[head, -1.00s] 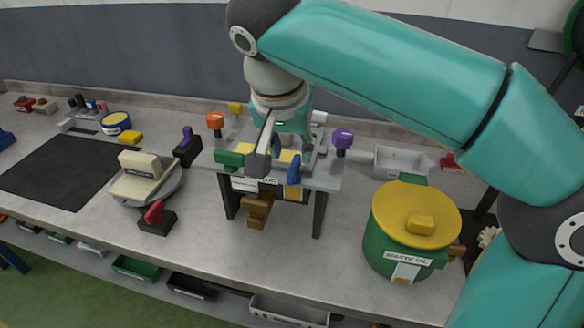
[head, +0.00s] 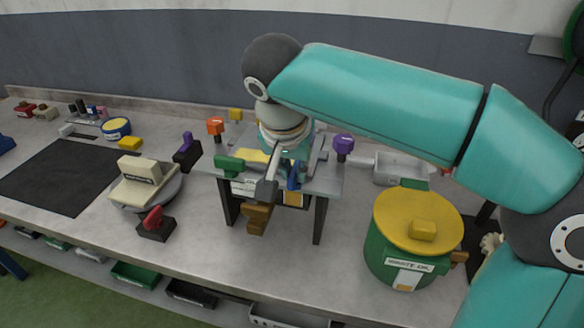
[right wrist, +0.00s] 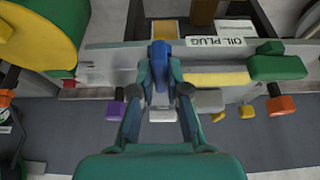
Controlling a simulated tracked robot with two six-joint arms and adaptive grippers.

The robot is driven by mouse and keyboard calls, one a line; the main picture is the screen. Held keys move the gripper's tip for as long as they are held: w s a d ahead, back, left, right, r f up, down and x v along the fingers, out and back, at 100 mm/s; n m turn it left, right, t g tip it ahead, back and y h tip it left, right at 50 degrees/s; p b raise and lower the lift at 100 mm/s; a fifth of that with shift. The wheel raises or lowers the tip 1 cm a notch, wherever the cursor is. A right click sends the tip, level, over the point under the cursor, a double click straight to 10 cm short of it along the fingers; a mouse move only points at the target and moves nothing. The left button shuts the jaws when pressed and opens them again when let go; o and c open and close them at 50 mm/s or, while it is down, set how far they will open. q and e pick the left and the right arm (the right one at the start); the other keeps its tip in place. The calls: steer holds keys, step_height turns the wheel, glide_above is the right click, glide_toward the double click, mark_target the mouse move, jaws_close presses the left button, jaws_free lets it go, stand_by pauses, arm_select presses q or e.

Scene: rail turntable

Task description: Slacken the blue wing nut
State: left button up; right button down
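The blue wing nut (head: 293,176) sits at the front edge of a grey raised fixture (head: 325,184) on the bench. In the right wrist view the blue wing nut (right wrist: 160,55) stands between the fingertips. My right gripper (head: 288,181) reaches down over the fixture with one finger on each side of the nut. The fingers look spread, and I cannot tell whether either touches it. The right gripper also shows in the right wrist view (right wrist: 160,75). The nut's lower part is partly hidden by the fingers. My left gripper is not in view.
A green handle (head: 229,165), orange knob (head: 215,126) and purple knob (head: 343,142) crowd the fixture. A brown block (head: 258,218) hangs below its front. A green pot with yellow lid (head: 410,215) stands right; a red-handled switch (head: 154,220) stands left. The bench front is clear between.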

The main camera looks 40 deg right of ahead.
steer(key=shift+n, duration=0.3)
steer(key=n+t+y, duration=0.1)
steer(key=n, duration=0.2)
steer(key=shift+s+d, duration=0.1)
steer(key=n, duration=0.2)
steer(key=n+y, duration=0.1)
steer(key=n, duration=0.1)
steer(key=shift+d+r+n+t+y, duration=0.1)
steer(key=shift+n+t+y, duration=0.2)
steer(key=shift+t, duration=0.1)
steer(key=n+y, duration=0.1)
steer(key=n, duration=0.3)
steer(key=shift+d+y+p, duration=0.1)
steer(key=shift+y+p, duration=0.25)
steer(key=shift+y, duration=0.05)
steer(key=n+y, duration=0.1)
steer(key=n, duration=0.1)
steer(key=n+g+p, duration=0.1)
steer(key=n, duration=0.2)
steer(key=shift+y, duration=0.4)
steer(key=shift+n, duration=0.3)
steer(key=c, duration=1.2)
jaws_free()
steer(key=shift+o, duration=0.2)
